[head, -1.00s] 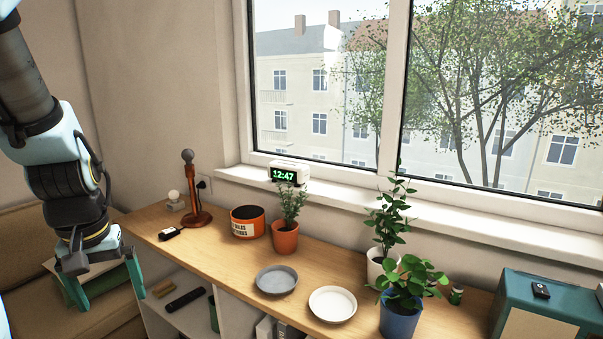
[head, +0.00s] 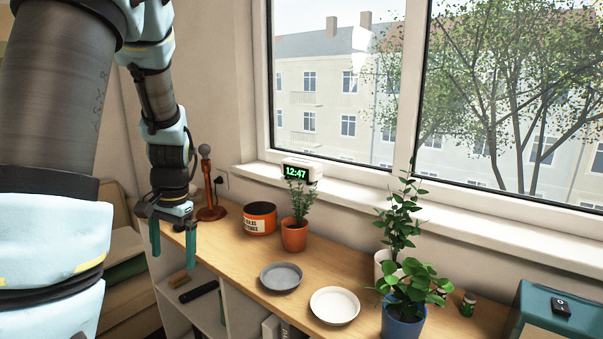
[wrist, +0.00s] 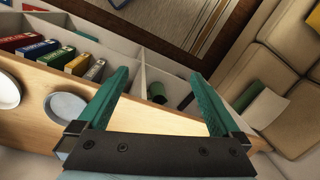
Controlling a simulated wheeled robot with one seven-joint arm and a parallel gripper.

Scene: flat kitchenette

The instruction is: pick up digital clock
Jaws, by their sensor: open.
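The digital clock (head: 301,171) is a small white box with a dark face and green digits 12:47. In the head view it stands on the window sill, behind the orange pot. The plant's leaves overlap the bottom of its face. My gripper (head: 173,250) hangs pointing down at the left, in front of the shelf unit's left end. It is well to the left of the clock and lower than it. In the wrist view my gripper (wrist: 165,85) shows two teal fingers spread apart with nothing between them. The clock is not in the wrist view.
On the wooden top (head: 240,262) stand an orange tin (head: 259,218), an orange potted plant (head: 294,236), a grey plate (head: 281,277), a white plate (head: 334,306) and taller plants (head: 402,315). The window sill (head: 345,185) is clear right of the clock. A sofa (wrist: 275,85) is beside the shelf.

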